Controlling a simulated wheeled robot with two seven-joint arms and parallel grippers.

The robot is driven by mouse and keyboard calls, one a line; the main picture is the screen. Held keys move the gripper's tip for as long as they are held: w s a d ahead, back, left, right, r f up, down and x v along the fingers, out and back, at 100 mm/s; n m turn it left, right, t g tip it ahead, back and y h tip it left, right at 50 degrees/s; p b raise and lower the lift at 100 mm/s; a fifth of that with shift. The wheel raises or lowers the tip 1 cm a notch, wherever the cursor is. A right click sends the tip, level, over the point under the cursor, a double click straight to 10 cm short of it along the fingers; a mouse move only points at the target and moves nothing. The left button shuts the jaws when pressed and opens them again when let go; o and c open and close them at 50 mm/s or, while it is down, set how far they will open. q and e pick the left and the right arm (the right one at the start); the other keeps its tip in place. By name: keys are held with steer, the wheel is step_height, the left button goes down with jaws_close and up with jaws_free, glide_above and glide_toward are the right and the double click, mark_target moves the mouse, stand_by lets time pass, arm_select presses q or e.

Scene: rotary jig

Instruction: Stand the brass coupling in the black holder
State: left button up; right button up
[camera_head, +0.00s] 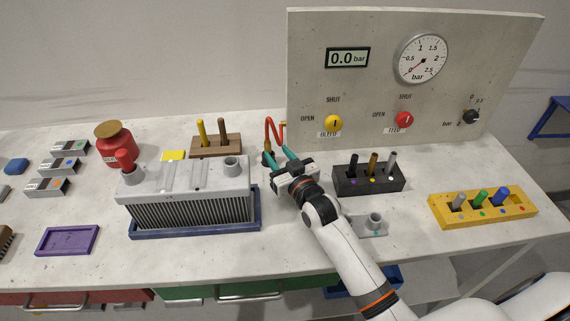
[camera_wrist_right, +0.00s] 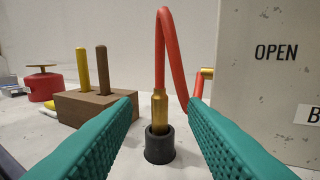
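The brass coupling (camera_wrist_right: 159,112) is on the end of a red hose (camera_wrist_right: 171,50). In the right wrist view it stands upright with its lower end inside the round black holder (camera_wrist_right: 159,150). In the head view the black holder (camera_head: 267,158) is partly hidden near my right gripper (camera_head: 278,152), and the red hose (camera_head: 270,130) rises behind it. My right gripper's teal fingers are spread apart with nothing between them, in front of the coupling, one to each side in the wrist view (camera_wrist_right: 163,108). My left gripper is not in view.
A wooden block (camera_head: 216,146) with two pegs stands behind left. A grey finned unit (camera_head: 190,195) in a blue tray is left of my arm. A black block (camera_head: 369,182) with several pegs is to the right. A panel (camera_head: 450,80) with gauge and valves rises behind.

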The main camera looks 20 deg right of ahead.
steer(key=shift+s+d, duration=0.2)
steer(key=shift+s, duration=1.45)
